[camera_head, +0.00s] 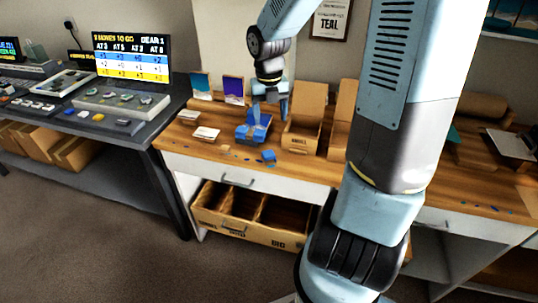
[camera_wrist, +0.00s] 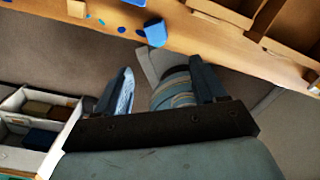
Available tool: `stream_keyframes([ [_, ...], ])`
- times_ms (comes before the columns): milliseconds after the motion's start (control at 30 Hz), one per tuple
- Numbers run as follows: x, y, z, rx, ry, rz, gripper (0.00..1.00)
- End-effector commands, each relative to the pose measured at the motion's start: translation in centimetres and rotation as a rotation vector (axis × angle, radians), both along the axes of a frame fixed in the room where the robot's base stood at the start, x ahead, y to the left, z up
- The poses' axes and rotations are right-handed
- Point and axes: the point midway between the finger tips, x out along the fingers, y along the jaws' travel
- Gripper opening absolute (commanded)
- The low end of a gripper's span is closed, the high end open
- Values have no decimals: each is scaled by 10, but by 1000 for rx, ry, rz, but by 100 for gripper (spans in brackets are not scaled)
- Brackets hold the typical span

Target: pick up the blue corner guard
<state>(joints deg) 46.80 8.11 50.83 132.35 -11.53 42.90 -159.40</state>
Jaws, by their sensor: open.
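A small blue block-like piece, which looks like the blue corner guard (camera_head: 268,156), lies on the wooden worktop near its front edge. In the wrist view the blue corner guard (camera_wrist: 155,33) sits at the worktop edge, beyond my fingertips and roughly between their lines. My gripper (camera_head: 270,110) hangs over the worktop, behind the guard in the head view. In the wrist view my gripper (camera_wrist: 162,66) has its two fingers wide apart with nothing held between them. The fingers are apart from the guard.
A larger blue object (camera_head: 248,133) lies beside my gripper on the worktop (camera_head: 215,157). An open cardboard box (camera_head: 301,138) stands to its right. Cards (camera_head: 206,133) lie at left, and small blue bits are scattered about. A compartmented cardboard box (camera_head: 245,229) sits below the drawer.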

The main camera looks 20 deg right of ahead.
Motion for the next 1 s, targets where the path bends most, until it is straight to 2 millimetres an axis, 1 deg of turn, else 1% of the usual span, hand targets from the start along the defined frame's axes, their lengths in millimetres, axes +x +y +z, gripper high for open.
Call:
stream_keyframes([
  [100, 4, 0, -5, 20, 5, 88, 70],
  [267, 5, 0, -13, 29, 9, 131, 70],
  [700, 5, 2, -73, 29, 9, 131, 70],
  [900, 5, 1, -89, 27, 8, 129, 70],
  [1000, 5, 1, -92, 27, 7, 128, 70],
])
